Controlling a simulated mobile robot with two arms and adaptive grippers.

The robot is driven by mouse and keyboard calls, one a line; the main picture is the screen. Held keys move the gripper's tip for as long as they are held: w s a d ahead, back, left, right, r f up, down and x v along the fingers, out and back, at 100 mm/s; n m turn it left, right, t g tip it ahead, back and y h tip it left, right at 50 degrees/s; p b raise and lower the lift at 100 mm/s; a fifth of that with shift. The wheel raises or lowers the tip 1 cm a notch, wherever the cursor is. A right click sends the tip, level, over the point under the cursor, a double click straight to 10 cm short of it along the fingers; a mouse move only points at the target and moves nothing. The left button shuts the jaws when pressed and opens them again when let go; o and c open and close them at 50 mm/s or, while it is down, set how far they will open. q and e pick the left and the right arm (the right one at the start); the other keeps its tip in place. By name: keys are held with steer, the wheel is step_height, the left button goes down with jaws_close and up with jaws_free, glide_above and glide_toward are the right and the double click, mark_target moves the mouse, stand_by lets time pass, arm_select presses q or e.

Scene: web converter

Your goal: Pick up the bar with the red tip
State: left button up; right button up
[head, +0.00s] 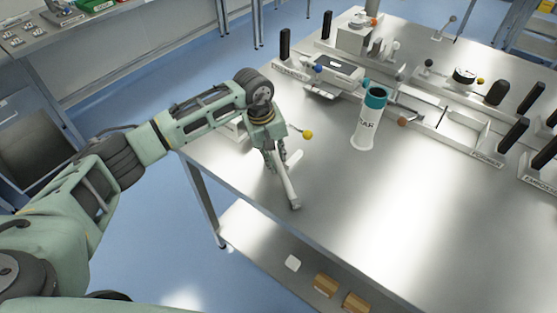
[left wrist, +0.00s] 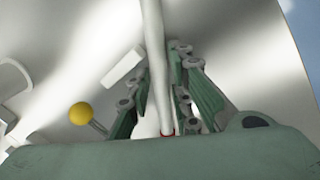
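The bar (head: 287,187) is a slim pale rod at the near left part of the metal table. In the left wrist view the bar (left wrist: 155,60) runs from the top edge down between my fingers, with a red band (left wrist: 167,133) at its lower visible end. My left gripper (head: 278,160) points down over it. In the left wrist view the fingers of the left gripper (left wrist: 162,62) close in from both sides against the bar. The palm hides whatever lies beyond the red band. I cannot tell if the bar's far end touches the table. My right gripper is not in view.
A white cylinder with a teal rim (head: 366,125) stands upright right of my gripper. A yellow-ball lever (head: 308,134) is close beside the gripper. Trays, black posts and fixtures fill the table's back and right. The near table top (head: 370,210) is clear.

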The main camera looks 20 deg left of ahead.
arm_select(q)
steer(key=shift+f, duration=0.15)
steer(key=shift+c, duration=0.3)
jaws_close()
steer(key=shift+w, duration=0.1)
